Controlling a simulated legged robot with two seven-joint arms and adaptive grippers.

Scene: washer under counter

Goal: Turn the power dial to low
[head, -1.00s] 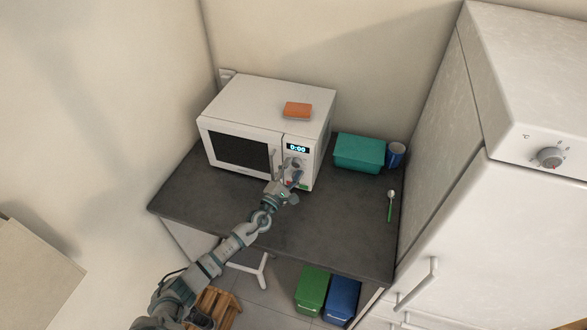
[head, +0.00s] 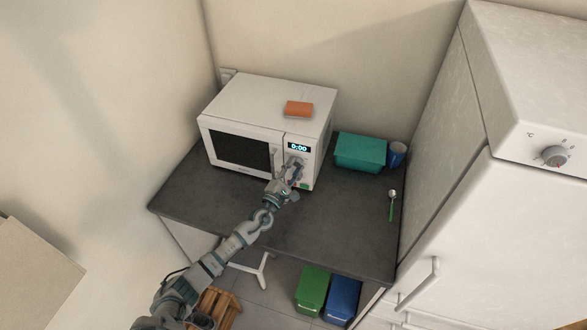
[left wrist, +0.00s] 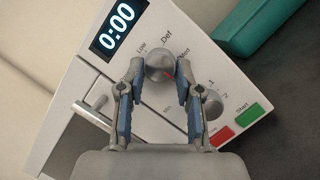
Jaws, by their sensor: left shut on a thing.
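A white microwave (head: 225,128) stands on the dark counter, with its control panel on the right side of its front. The power dial (left wrist: 159,65) is a round silver knob with a red mark, labelled Low, Def and Med around its rim. The red mark shows at the dial's lower right, close to a fingertip. My left gripper (left wrist: 157,72) has one finger on each side of the dial and is shut on it; it also shows at the panel in the head view (head: 294,172). The display (left wrist: 118,25) reads 0:00. My right gripper is not in view.
A second knob (left wrist: 212,104), a red button (left wrist: 222,134) and a green Start button (left wrist: 239,115) sit close to my fingers. An orange sponge (head: 299,109) lies on the microwave.

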